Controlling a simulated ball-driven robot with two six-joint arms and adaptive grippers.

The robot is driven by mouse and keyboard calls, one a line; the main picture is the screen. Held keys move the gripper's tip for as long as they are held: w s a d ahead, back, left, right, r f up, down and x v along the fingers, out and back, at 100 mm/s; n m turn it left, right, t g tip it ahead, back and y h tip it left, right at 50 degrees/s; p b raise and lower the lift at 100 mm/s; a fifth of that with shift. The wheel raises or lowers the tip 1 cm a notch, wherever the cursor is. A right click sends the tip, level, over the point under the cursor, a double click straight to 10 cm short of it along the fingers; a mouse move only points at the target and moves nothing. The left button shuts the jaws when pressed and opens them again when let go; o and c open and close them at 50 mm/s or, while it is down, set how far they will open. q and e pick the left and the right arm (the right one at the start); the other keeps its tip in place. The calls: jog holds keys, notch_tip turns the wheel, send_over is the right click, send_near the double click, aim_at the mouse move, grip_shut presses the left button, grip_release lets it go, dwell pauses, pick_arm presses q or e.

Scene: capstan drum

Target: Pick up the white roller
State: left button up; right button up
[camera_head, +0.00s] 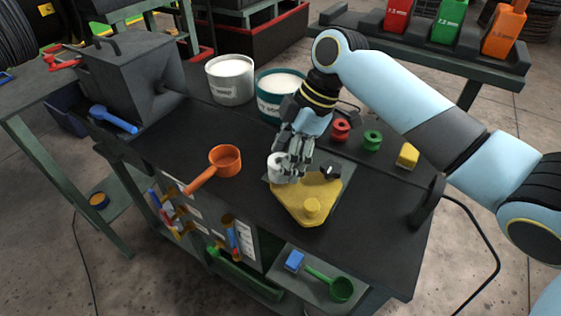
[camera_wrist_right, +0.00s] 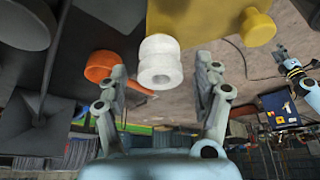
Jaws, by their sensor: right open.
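The white roller (camera_head: 275,166) stands at the left corner of the yellow plate on the black bench. My right gripper (camera_head: 289,168) is over that corner, pointing down, and partly hides the roller. In the right wrist view, the ridged white roller (camera_wrist_right: 160,60) shows between the two spread fingers of my right gripper (camera_wrist_right: 161,72). Both fingers are apart from it in that view, and the jaws are empty. What looks like my left gripper (camera_wrist_right: 281,50) shows small at the right of the wrist view; its jaws are too small to read.
A red spool (camera_head: 340,131), green spool (camera_head: 372,140) and yellow block (camera_head: 408,155) lie to the right. Two tubs (camera_head: 230,80) stand behind. An orange scoop (camera_head: 225,160) lies left; bare bench lies between it and the plate.

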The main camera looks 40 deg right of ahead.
jog(key=shift+w+a+f, duration=0.15)
jog(key=shift+a+f, duration=0.2)
jog(key=shift+f, duration=0.15)
jog(key=shift+a+f, duration=0.15)
jog(key=shift+f, duration=0.2)
jog(key=shift+w+f, duration=0.1)
jog(key=shift+f, duration=0.05)
jog(key=c, duration=1.3)
pick_arm(q)
jog(key=shift+w+d+r, duration=0.1)
jog(key=shift+r, duration=0.15)
pick_arm(e)
jog(key=shift+o, duration=0.2)
pick_arm(q)
jog(key=shift+w, duration=0.1)
